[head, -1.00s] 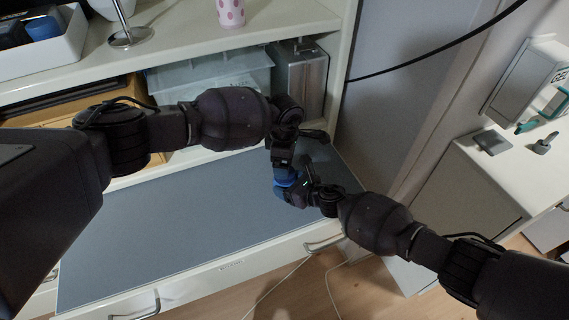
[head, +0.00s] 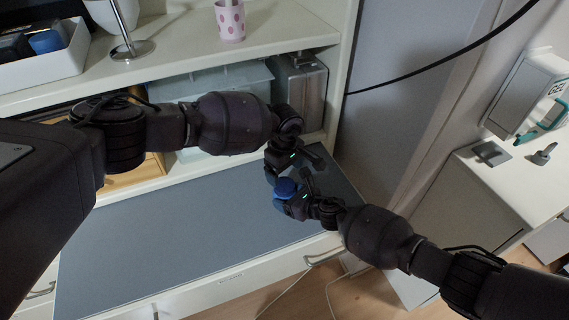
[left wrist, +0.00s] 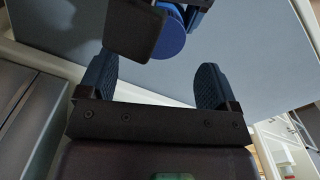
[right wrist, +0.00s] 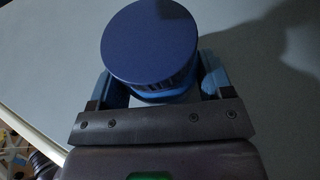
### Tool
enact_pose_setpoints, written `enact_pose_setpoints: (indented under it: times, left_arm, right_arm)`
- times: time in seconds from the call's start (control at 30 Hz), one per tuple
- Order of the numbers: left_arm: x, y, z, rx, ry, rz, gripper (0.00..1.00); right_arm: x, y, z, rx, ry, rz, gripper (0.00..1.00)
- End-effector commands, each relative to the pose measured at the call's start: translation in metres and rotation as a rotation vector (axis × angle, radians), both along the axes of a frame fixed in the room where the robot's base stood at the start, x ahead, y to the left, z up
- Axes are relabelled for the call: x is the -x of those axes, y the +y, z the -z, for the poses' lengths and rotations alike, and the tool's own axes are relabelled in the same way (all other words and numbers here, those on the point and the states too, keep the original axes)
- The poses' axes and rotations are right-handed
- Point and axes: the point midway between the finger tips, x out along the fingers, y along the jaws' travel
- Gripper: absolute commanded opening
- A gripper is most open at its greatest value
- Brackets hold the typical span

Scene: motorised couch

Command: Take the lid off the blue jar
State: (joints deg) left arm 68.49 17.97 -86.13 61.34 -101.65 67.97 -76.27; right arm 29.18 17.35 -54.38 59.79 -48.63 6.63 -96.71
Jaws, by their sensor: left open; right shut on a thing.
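The blue jar (right wrist: 165,97) is between the fingers of my right gripper (right wrist: 157,72), which is shut on it just above the grey-blue surface. Its round, dark blue lid (right wrist: 150,42) with a ridged rim is on top in the right wrist view. The lid also shows in the head view (head: 285,187) and beyond my left fingertips in the left wrist view (left wrist: 171,40). My left gripper (left wrist: 155,70) is open and empty, close to the jar and apart from it. Most of the jar's body is hidden by the right gripper.
The grey-blue desk surface (head: 170,235) is clear to the left. Behind it, a shelf holds a pale bin (head: 225,88) and a metal box (head: 303,88). A pink spotted cup (head: 230,20) stands above. A white counter (head: 505,185) is at right.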

Motion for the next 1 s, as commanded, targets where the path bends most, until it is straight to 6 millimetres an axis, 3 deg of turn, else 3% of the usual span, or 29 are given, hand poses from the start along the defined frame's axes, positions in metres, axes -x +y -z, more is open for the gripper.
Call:
enact_pose_setpoints:
  times: [0.33,0.77,0.83,1.0]
  left_arm:
    - [0.0,0.0,0.045,0.0,0.001,-0.002,0.84]
    - [0.0,0.0,0.054,-0.001,0.001,-0.002,0.84]
    - [0.0,0.0,0.054,-0.001,0.001,-0.002,0.78]
    - [0.0,0.0,0.054,-0.001,0.0,-0.002,0.52]
  right_arm:
    - [0.0,0.0,0.0,0.0,0.0,0.0,0.07]
    - [0.0,0.0,0.0,0.0,0.0,0.0,0.07]
    - [0.0,0.0,0.0,0.0,0.0,0.001,0.07]
    - [0.0,0.0,0.0,0.001,0.0,0.001,0.07]
